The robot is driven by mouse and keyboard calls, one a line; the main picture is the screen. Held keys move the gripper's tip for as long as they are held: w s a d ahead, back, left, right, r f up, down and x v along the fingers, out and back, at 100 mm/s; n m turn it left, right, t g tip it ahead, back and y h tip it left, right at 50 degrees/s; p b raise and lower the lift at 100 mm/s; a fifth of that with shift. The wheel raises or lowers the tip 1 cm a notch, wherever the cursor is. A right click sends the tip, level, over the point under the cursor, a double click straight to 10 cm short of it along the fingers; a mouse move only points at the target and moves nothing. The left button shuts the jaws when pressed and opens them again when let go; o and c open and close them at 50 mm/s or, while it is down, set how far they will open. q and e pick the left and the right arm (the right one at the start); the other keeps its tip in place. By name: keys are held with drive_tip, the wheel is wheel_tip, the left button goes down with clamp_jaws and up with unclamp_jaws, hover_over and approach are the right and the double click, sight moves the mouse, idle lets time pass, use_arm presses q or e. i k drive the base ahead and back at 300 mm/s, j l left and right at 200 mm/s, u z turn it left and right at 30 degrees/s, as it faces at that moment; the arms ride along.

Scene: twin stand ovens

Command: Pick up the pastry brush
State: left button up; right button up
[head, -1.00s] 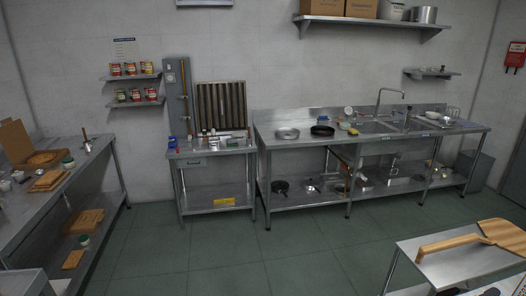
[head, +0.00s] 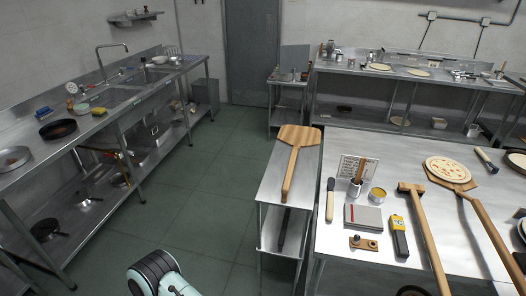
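A small brush-like tool (head: 330,200) with a dark end and a pale end lies near the left edge of the right-hand steel table (head: 335,255). I cannot tell which of these is the pastry brush. A rounded black and pale part of my arm shows at the bottom left. Neither gripper is in view.
The table also holds a yellow-topped tin (head: 377,196), grey box (head: 363,218), yellow-black device (head: 398,236), long-handled wooden tool (head: 425,235) and pizza (head: 447,169) on a peel. A low steel stand with a wooden peel (head: 298,145) adjoins its left. Green floor (head: 205,190) is clear.

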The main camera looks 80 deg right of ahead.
sight(363, 162)
drive_tip(key=z, duration=0.4)
drive_tip(key=i+z, duration=0.1)
drive_tip(key=z, duration=0.3)
drive_tip(key=j+z, duration=0.1)
drive_tip(key=z, duration=0.3)
drive_tip(key=i+j+z, duration=0.1)
drive_tip(key=z, duration=0.3)
